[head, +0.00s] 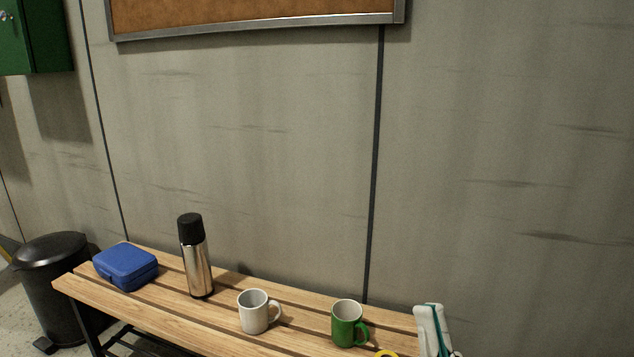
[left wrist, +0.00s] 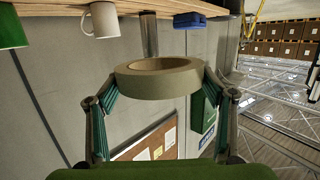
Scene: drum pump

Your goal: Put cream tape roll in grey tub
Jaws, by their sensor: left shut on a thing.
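The cream tape roll (left wrist: 150,85) is in the left wrist view, gripped between the two teal-padded fingers of my left gripper (left wrist: 161,80). The fingers press on its outer sides, and its hole is partly visible. The left gripper does not show in the head view. My right gripper (head: 434,331) is at the bottom right of the head view, by the bench's right end. Only part of it shows, so its opening is unclear. The grey tub is in neither view.
A slatted wooden bench (head: 222,319) holds a blue box (head: 126,266), a steel flask (head: 198,262), a white mug (head: 253,313) and a green mug (head: 346,325). A yellow object (head: 385,354) is cut off at the bottom edge. A black bin (head: 55,290) stands left.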

